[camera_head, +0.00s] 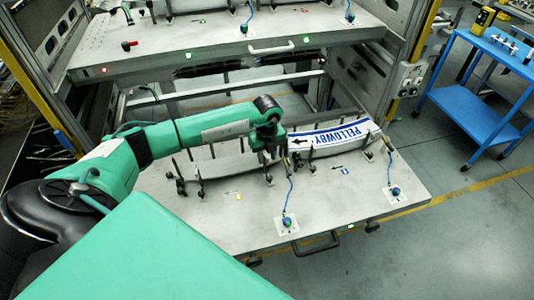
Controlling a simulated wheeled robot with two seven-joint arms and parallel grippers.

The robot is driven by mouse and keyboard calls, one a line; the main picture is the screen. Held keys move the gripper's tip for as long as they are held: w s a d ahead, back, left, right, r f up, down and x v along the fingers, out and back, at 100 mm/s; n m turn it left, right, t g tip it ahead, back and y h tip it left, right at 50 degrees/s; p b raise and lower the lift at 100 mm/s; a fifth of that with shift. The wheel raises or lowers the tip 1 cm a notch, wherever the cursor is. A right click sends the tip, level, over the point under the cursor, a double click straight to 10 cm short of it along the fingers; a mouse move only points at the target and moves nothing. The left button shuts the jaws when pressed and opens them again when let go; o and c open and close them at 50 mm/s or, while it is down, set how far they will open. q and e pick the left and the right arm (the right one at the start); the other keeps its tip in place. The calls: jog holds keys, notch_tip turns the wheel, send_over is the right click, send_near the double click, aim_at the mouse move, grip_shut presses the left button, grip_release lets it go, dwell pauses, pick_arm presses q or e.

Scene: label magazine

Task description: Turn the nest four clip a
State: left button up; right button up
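My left arm reaches in from the left over the lower grey board (225,215). My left gripper (267,152) points down at the near left end of a white curved strip with blue lettering, "PELLOWBY" (345,134). Several small dark clips on posts stand along the curved rails, such as one at the left (201,190) and one at the right (367,153). The picture does not show which one is nest four clip a. The gripper is beside or over dark clips near the strip's left end; contact and finger opening are too small to tell. My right gripper is out of view.
An upper board (200,40) with a handle overhangs the back. Blue cabled fittings (287,221) and (395,191) stand on the lower board. A front handle (316,246) juts from its edge. A blue cart (470,110) is at the right. The board's front left is clear.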

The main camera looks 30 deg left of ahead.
pick_arm(q)
jog(key=shift+c, duration=0.2)
grip_shut()
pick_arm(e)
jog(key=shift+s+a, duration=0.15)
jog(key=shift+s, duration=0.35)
